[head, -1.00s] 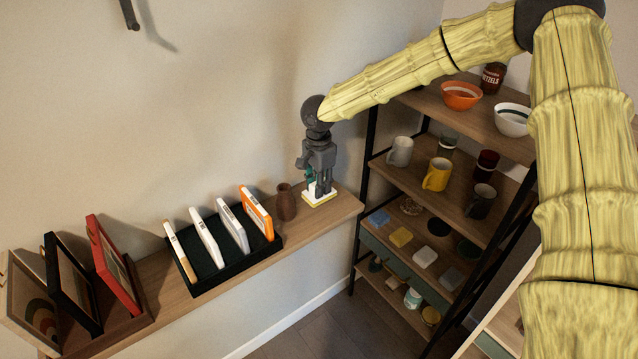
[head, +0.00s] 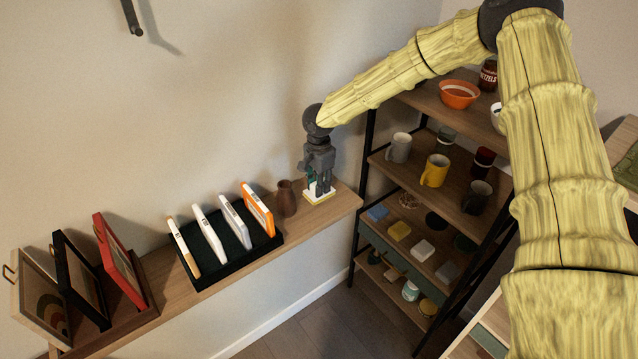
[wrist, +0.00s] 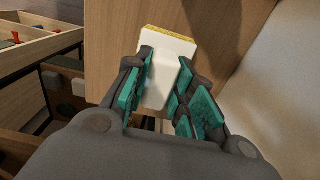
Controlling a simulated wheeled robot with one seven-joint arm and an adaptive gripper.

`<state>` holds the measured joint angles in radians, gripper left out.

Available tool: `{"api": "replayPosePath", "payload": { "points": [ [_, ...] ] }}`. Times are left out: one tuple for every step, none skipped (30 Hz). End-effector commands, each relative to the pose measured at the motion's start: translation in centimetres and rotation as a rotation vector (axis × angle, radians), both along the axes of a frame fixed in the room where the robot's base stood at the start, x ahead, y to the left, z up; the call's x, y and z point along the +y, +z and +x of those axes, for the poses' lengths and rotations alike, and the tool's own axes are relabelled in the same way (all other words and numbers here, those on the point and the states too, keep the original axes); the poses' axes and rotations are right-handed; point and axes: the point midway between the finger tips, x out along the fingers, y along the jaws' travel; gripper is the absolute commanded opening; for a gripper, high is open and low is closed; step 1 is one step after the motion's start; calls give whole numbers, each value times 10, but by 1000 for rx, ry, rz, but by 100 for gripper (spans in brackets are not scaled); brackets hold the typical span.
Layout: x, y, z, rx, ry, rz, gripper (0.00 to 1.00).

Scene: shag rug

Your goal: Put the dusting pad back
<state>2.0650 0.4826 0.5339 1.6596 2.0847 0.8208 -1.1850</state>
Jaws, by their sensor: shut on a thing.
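The dusting pad (head: 317,197) is a white block with a yellow underside. It is at the right end of the wooden wall ledge (head: 345,201), to the right of a small brown vase (head: 286,199). My gripper (head: 320,186) points down and is shut on the pad's white upper part. In the wrist view the pad (wrist: 168,48) shows between the teal finger pads of my gripper (wrist: 168,75), with its yellow edge facing away. The pad looks level and at the ledge surface; whether it bears on the wood I cannot tell.
A dark green rack (head: 207,280) with several upright white and orange cases stands left of the vase. Picture frames (head: 119,262) stand further left. A black-framed shelf (head: 366,150) with mugs, bowls and small coloured blocks stands close on the right.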

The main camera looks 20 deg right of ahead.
Motion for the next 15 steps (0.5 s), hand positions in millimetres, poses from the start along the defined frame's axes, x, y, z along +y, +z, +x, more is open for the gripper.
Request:
{"api": "replayPosePath", "payload": {
  "points": [
    [0,-2,0,1,0,0,2],
    [0,-2,0,1,0,0,26],
    [0,-2,0,0,0,0,34],
    [0,-2,0,1,0,0,39],
    [0,-2,0,1,0,0,45],
    [0,-2,0,1,0,0,46],
    [0,-2,0,1,0,0,46],
    [0,-2,0,1,0,0,46],
    [0,-2,0,1,0,0,46],
    [0,-2,0,1,0,0,46],
    [0,-2,0,1,0,0,46],
    [0,-1,0,0,0,0,46],
    [0,-1,0,0,0,0,46],
    [0,-1,0,0,0,0,46],
    [0,-1,0,0,0,0,46]
  ]
}}
